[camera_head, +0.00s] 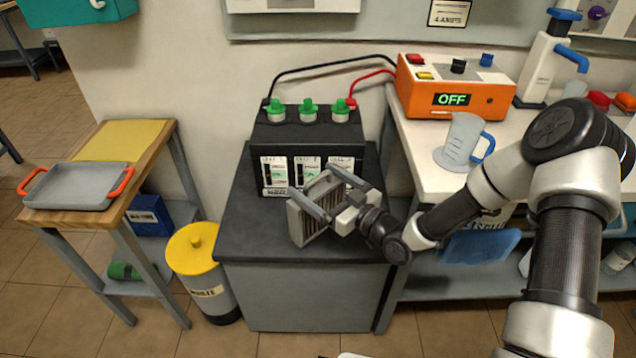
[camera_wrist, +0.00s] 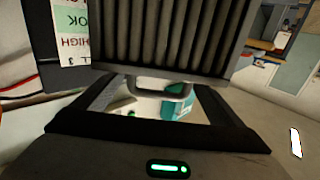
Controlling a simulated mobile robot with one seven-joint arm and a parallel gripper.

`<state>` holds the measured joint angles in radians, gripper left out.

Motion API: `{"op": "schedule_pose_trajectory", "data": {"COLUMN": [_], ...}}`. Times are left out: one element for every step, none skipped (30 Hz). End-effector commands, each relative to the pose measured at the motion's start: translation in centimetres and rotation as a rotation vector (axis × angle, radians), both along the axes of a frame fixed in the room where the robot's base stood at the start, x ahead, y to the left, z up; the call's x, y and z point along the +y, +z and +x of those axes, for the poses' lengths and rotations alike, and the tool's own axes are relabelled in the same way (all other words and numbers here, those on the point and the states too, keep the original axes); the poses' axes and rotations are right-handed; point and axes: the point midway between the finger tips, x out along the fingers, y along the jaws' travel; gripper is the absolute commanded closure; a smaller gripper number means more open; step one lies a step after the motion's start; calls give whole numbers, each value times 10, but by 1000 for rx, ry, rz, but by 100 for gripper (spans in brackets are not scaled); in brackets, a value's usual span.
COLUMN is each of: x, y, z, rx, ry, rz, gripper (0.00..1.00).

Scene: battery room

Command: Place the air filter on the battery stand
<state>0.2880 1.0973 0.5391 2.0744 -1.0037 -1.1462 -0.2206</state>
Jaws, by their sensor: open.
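The air filter (camera_head: 311,222), a grey framed block with dark ribs, is upright and tilted in the picture over the front of the dark battery stand (camera_head: 260,235), in front of the battery. My gripper (camera_head: 318,184) is open, its two fingers reaching along the filter from the right. In the wrist view the ribbed filter (camera_wrist: 175,35) fills the upper middle, with a grey handle (camera_wrist: 172,91) at its near edge. I cannot tell whether the filter's lower edge touches the stand top.
The black battery (camera_head: 307,135) with green caps stands at the back of the stand, cables running to an orange charger (camera_head: 455,88). A jug (camera_head: 462,140) is on the right bench. A yellow-lidded bin (camera_head: 195,250) and a table with a grey tray (camera_head: 78,186) are left.

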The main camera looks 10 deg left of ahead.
Motion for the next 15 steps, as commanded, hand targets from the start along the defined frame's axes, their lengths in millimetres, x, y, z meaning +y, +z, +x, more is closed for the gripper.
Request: {"op": "schedule_pose_trajectory", "data": {"x": [-2, -4, -9, -12, -17, -24, -29, -35, -43, -49, -55, -62, -67, -73, -78], "y": [2, 1, 1, 2, 2, 2, 2, 2, 2, 2, 2, 2, 2, 2, 2], "z": [-1, -2, -4, -7, -9, -13, -17, -20, -25, -28, -32, -36, -39, -42, -47], "rx": [1, 1, 1, 2, 1, 1, 3, 2, 2, 2, 3, 2, 1, 2, 2], "ry": [-1, -1, -2, -2, -3, -3, -3, -4, -4, -4, -4, -4, -4, -5, -3], "rz": [-1, -1, -2, -1, -1, -2, -2, -1, -1, -2, -1, 0, 0, -1, 0], "gripper": [9, 9, 9, 9, 9, 9, 9, 9, 9, 9, 9, 9, 9, 9, 9]}}
